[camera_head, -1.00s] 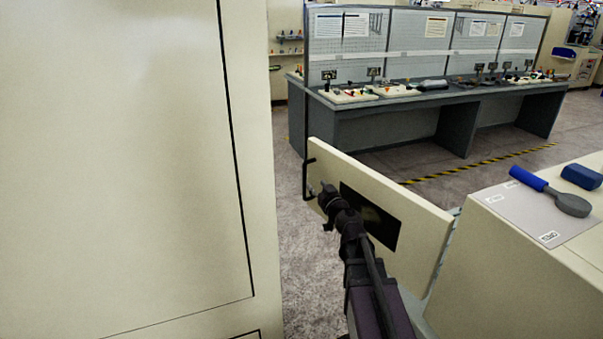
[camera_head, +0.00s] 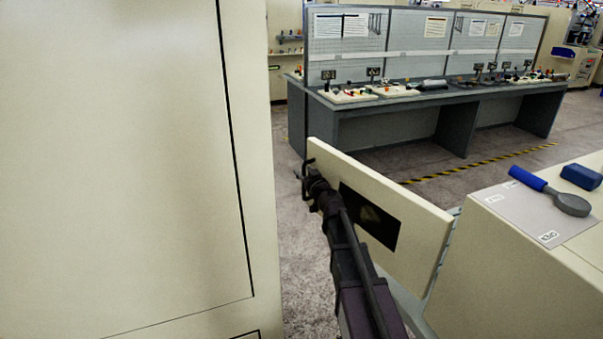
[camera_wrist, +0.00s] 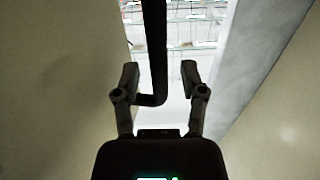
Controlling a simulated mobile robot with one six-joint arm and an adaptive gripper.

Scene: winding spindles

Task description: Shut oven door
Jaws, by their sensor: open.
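The oven door (camera_head: 420,225) is a cream panel with a dark window (camera_head: 372,216), standing open beside the cream oven body (camera_head: 490,270). Its black bar handle (camera_head: 307,162) is at the door's left edge, partly hidden by my gripper (camera_head: 309,180). In the wrist view the dark handle (camera_wrist: 155,45) runs down between the fingers of my gripper (camera_wrist: 160,80) and bends at its lower end. The fingers are open, one on each side of the bar, with gaps visible. The handle is not clasped.
A tall cream cabinet (camera_head: 120,160) fills the left, close to my gripper. A narrow strip of grey floor (camera_head: 305,270) shows between it and the door. A grey mat (camera_head: 540,212) with a blue-handled tool (camera_head: 555,195) lies on the oven top. A workbench (camera_head: 430,105) stands behind.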

